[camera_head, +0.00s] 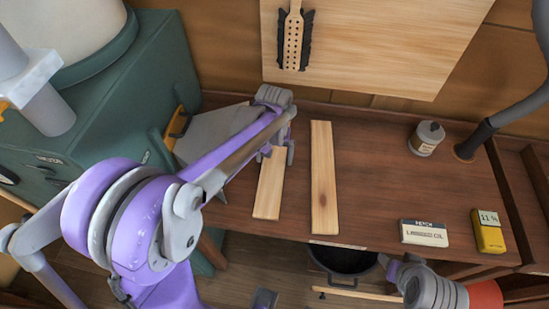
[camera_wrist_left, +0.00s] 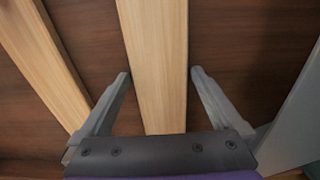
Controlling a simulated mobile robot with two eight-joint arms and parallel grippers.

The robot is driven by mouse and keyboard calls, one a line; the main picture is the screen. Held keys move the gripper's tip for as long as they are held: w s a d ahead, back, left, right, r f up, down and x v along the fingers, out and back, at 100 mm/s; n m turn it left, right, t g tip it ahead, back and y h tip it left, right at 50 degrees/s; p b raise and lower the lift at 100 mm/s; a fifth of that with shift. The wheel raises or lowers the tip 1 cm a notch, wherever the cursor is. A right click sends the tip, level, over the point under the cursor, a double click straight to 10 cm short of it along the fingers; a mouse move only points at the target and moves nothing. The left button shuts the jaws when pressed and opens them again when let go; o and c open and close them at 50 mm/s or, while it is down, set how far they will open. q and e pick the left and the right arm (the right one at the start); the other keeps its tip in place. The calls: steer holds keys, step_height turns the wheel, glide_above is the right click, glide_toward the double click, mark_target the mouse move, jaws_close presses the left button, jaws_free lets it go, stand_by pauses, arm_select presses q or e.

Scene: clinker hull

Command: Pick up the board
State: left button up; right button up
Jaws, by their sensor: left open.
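Two pale wooden boards lie on the brown bench: a shorter left board (camera_head: 268,192) and a longer right board (camera_head: 323,180). My left gripper (camera_head: 279,150) is at the far end of the left board in the head view. In the left wrist view my left gripper (camera_wrist_left: 160,76) is open, one finger on each side of a board (camera_wrist_left: 158,40), with gaps showing between fingers and board. The other board (camera_wrist_left: 42,55) lies to the left there. I cannot tell the height of the fingertips. A grey, purple and red part at the lower right looks like my right arm; its jaws are unclear.
The bench (camera_head: 380,170) is clear between the right board and a small jar (camera_head: 427,138). A white box (camera_head: 424,233) and a yellow box (camera_head: 488,231) lie near its front edge. A dark bucket (camera_head: 343,260) stands below. A green machine (camera_head: 110,100) is at left.

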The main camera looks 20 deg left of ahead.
arm_select(q)
steer(key=c, duration=1.4)
